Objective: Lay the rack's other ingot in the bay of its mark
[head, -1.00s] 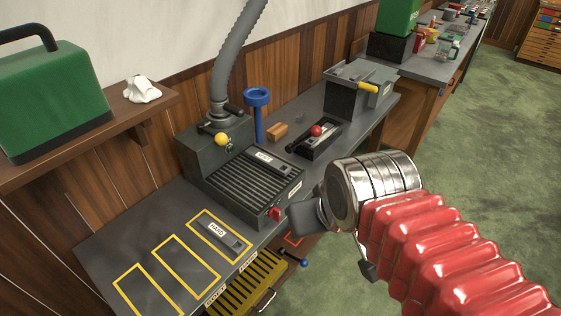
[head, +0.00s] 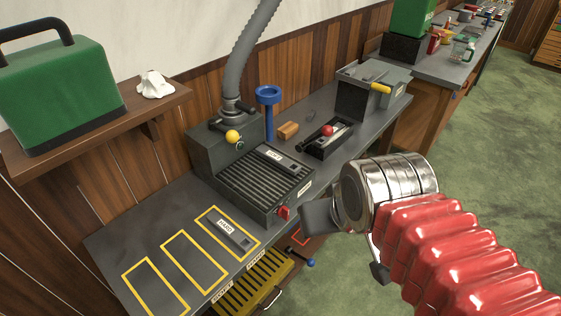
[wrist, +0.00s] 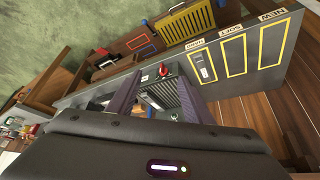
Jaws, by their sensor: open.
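The ribbed rack (head: 250,187) is on top of a dark grey machine on the bench. One ingot (head: 289,162), a dark bar with a pale label too small to read, lies across its far end. Another ingot marked HARD (head: 228,231) lies inside the yellow-outlined bay nearest the rack. The middle bay (head: 193,262) and the far-left bay (head: 154,290) are empty. In the wrist view the bay labels read HARD, SOFT and NEW. My gripper (head: 345,245) is open and empty, in front of the rack's right side; its fingers straddle the view of the rack (wrist: 166,94) from the wrist.
A grey hose rises behind the rack, beside a yellow-knobbed lever (head: 232,137) and a blue funnel stand (head: 267,97). A red-knobbed fixture (head: 328,135) and grey box (head: 370,95) stand further right. A yellow slatted tray (head: 255,283) sits below the bench front.

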